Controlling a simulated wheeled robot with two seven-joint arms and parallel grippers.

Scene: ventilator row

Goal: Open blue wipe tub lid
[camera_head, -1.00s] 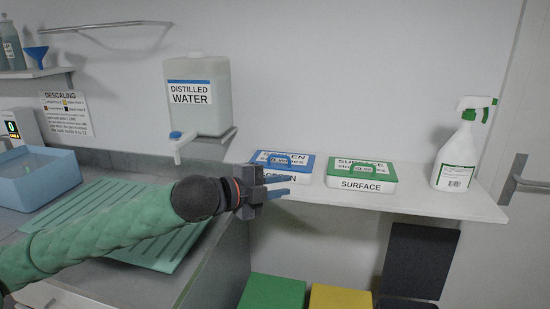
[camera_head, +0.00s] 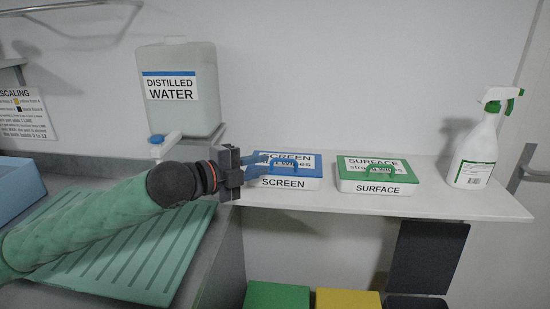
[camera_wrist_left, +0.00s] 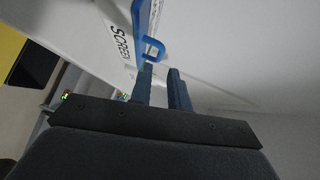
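The blue wipe tub (camera_head: 290,184), labelled SCREEN, sits on the white shelf. Its blue lid is closed and has a blue loop handle (camera_head: 284,161) on top. In the left wrist view the lid handle (camera_wrist_left: 153,48) shows just beyond the fingertips, nearer the left finger. My left gripper (camera_head: 267,163) is open, with its two blue fingers apart and pointing right toward the handle from the tub's left side. In the left wrist view the gap between the fingers (camera_wrist_left: 161,70) is empty. I cannot tell whether a fingertip touches the handle. My right gripper is not in view.
A green-lidded SURFACE tub (camera_head: 375,187) stands to the right on the same shelf (camera_head: 450,203), with a spray bottle (camera_head: 477,150) beyond. A distilled water container (camera_head: 180,110) with a tap stands behind my left arm. Green and yellow bins (camera_head: 347,299) are below.

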